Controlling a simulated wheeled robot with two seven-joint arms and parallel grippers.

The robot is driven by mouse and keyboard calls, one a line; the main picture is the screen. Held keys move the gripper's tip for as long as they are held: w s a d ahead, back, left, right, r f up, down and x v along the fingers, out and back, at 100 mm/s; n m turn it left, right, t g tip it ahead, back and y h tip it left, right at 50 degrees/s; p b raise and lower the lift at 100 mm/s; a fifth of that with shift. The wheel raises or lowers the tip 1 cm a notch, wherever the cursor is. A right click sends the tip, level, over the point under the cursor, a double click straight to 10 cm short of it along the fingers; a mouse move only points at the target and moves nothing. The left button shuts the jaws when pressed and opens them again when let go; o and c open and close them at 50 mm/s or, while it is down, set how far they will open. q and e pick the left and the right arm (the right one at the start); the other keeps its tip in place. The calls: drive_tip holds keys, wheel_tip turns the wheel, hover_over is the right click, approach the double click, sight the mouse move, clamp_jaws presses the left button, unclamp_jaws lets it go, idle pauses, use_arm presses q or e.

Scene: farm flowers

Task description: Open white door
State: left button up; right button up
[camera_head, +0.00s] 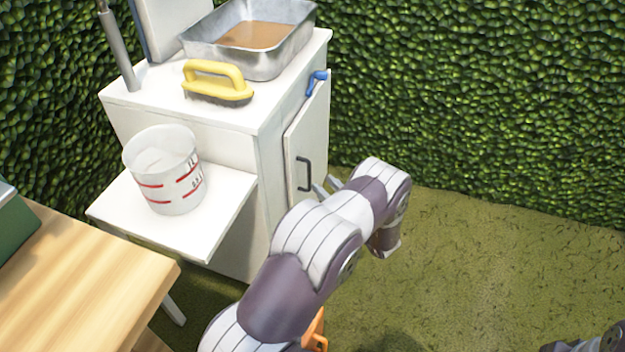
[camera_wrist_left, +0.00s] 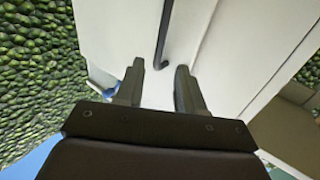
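The white door (camera_head: 309,135) is on the right side of a white cabinet (camera_head: 225,115). It stands slightly proud of the cabinet side, and I cannot tell whether it is ajar. Its dark handle (camera_head: 304,173) is on the door's lower part. My left gripper (camera_head: 328,186) is close to the handle, partly hidden by my own arm. In the left wrist view the two fingers (camera_wrist_left: 158,85) are apart, with the end of the handle (camera_wrist_left: 162,45) just ahead between them. They do not appear closed on it. My right gripper cannot be made out.
A metal tray (camera_head: 290,60) of brown material and a yellow-handled brush (camera_head: 216,78) sit on the cabinet. A white bucket (camera_head: 168,190) stands on its side shelf. A wooden table (camera_head: 80,285) is at lower left. Hedges (camera_head: 480,90) enclose the back; grass (camera_head: 480,270) at right is open.

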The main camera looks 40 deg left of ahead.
sight(310, 171)
use_arm(q)
drive_tip(key=b+x, duration=0.1)
drive_tip(key=x, duration=0.4)
drive_tip(key=shift+a+f, duration=0.15)
drive_tip(key=shift+a, duration=0.05)
drive_tip(key=shift+w+a, duration=0.2)
drive_tip(key=shift+a, duration=0.3)
clamp_jaws()
drive_tip(key=shift+b, duration=0.3)
